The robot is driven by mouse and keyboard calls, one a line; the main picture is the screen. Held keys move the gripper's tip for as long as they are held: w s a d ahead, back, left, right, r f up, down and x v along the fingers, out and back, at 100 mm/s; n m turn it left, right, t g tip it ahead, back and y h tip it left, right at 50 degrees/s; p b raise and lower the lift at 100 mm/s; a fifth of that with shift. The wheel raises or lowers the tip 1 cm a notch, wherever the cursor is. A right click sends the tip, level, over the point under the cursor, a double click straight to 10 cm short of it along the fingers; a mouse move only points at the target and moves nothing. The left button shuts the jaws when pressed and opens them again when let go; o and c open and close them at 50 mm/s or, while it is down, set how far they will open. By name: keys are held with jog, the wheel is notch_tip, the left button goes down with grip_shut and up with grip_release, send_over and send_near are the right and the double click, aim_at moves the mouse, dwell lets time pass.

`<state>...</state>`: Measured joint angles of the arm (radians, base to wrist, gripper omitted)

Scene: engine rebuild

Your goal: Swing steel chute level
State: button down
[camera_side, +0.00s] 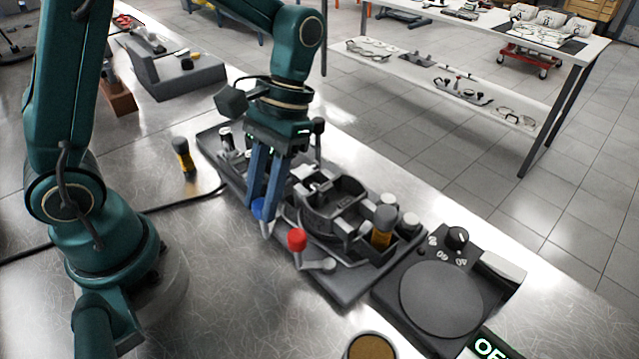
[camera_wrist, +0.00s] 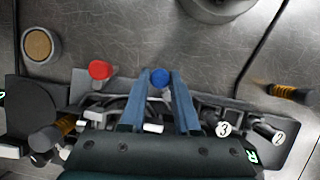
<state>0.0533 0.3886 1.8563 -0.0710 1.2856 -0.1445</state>
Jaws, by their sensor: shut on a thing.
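My gripper (camera_side: 260,210) reaches down over the left part of a dark grey fixture (camera_side: 350,285). Its two blue fingers are closed around a blue knob (camera_side: 258,208) on a short pale metal stem. The knob shows between the fingertips in the wrist view (camera_wrist: 160,78), where my gripper (camera_wrist: 161,76) comes in from below. The steel chute cannot be told apart clearly from the other grey metal parts of the fixture. My fingers and palm hide part of them. A red knob (camera_side: 297,239) stands on another lever to the right of the blue one.
A yellow-and-black tool (camera_side: 184,155) stands left of the fixture, and another (camera_side: 383,226) stands in its right end. A round dark plate (camera_side: 441,299) on a control box lies to the right. A brown-topped round container (camera_side: 371,346) stands in front. Bare metal bench lies before the fixture.

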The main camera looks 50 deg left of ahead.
jog(key=shift+w+d+n, duration=0.1)
jog(key=shift+w+n, duration=0.05)
jog(key=shift+n, duration=0.35)
jog(key=c, duration=0.6)
grip_release()
jog(key=shift+c, duration=0.2)
jog(key=shift+v, duration=2.6)
